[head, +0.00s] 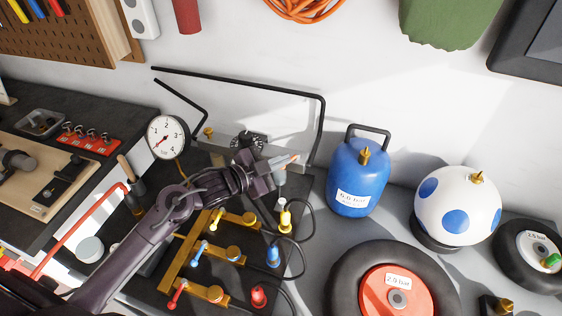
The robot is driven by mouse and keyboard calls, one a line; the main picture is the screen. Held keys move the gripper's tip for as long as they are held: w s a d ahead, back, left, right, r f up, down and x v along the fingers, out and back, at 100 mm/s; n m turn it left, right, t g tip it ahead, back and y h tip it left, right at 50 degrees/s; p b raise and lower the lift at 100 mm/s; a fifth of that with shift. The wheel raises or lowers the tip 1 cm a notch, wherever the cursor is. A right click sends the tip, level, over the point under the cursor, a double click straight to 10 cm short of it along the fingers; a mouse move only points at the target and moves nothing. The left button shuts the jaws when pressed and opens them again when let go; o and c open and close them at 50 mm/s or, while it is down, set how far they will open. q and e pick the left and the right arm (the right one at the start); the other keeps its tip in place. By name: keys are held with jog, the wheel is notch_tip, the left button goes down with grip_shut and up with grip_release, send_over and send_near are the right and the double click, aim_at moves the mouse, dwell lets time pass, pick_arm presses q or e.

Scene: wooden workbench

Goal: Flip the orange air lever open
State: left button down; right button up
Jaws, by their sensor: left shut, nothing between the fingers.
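The orange air lever (291,158) appears as a small orange strip right at the tip of my left gripper (284,165). The gripper is shut with nothing in it, and its fingers partly cover the lever and its mount. Whether they touch the lever I cannot tell. A brass manifold (171,262) lies below on the dark bench mat, with yellow (217,218), blue (199,249) and red (178,293) levers. My right gripper is not in view.
A pressure gauge (166,137) stands left of the gripper. A black bent pipe (322,125) rises behind. A blue tank (357,181), a spotted ball (457,204) and a wheel (350,290) stand to the right. Black hoses (302,262) curve beside the yellow, blue and red connectors.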

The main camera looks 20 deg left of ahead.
pick_arm(q)
jog(key=shift+w+a+m+g+h+b, duration=0.25)
jog(key=shift+a+m+g+h+b, duration=0.15)
jog(key=shift+m+g+h, duration=0.4)
jog(key=shift+w+a+m+g+h+b, duration=0.25)
jog(key=shift+a+m+g+h+b, duration=0.05)
jog(key=shift+m+g+h+b, duration=0.3)
jog(key=shift+w+a+m+g+h+b, duration=0.25)
jog(key=shift+m+g+h+b, duration=0.25)
jog(key=shift+m+h, duration=0.2)
dwell(1.0)
jog(key=shift+w+a+b, duration=0.45)
jog(key=shift+w+b, duration=0.25)
jog(key=shift+b, duration=0.3)
dwell(0.6)
